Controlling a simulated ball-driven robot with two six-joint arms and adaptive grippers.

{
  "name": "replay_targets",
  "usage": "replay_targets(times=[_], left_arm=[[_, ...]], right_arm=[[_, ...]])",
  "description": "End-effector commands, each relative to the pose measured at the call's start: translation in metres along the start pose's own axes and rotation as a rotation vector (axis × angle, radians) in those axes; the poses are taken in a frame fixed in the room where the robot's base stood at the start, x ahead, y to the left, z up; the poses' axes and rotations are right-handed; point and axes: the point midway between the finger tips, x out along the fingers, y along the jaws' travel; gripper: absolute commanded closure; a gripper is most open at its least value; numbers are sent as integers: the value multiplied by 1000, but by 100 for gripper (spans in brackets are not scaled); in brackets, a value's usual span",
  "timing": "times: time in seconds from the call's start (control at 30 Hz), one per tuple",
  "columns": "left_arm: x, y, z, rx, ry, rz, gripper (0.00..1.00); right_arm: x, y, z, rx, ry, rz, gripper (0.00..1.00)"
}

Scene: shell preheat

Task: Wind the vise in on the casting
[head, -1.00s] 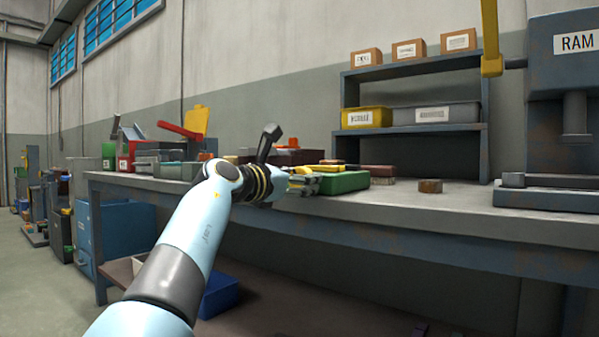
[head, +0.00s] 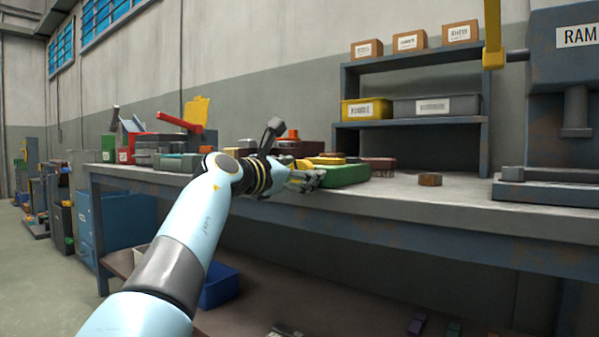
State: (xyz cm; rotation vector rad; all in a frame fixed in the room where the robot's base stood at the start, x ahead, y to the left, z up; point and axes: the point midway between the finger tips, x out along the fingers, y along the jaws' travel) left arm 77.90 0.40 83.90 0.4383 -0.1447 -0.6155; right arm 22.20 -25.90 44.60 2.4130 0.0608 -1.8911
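My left gripper (head: 307,180) is over the bench beside the near left end of a green block-like thing (head: 346,175). Its fingers are small and partly overlap; I cannot tell whether they are open or shut, or touching the green thing. Behind my wrist is a dark red body (head: 305,147) with an orange top (head: 293,134), partly hidden. I cannot clearly make out which of these is the vise or its handle. A small brown block (head: 430,180), possibly the casting, sits apart on the bench to the right. My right gripper is not in view.
The bench (head: 460,194) runs across, clear around the brown block. A press marked RAM (head: 577,65) stands at right. A shelf (head: 416,63) holds cartons, a yellow bin (head: 366,109) and a grey bin (head: 436,108). A red-handled tool (head: 178,123) is at left.

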Motion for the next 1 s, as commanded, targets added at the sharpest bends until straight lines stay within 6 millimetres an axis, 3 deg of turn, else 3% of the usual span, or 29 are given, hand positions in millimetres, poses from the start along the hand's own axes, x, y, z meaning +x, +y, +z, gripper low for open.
replay_targets(times=[0.37, 0.8, 1.0], left_arm=[[-4, -2, -5, -2, 7, -5, 25], [-67, 0, -2, 0, 3, -1, 25], [-80, -1, -1, 0, 2, -2, 25]], right_arm=[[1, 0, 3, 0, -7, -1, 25], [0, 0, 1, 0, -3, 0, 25], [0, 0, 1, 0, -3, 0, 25]])
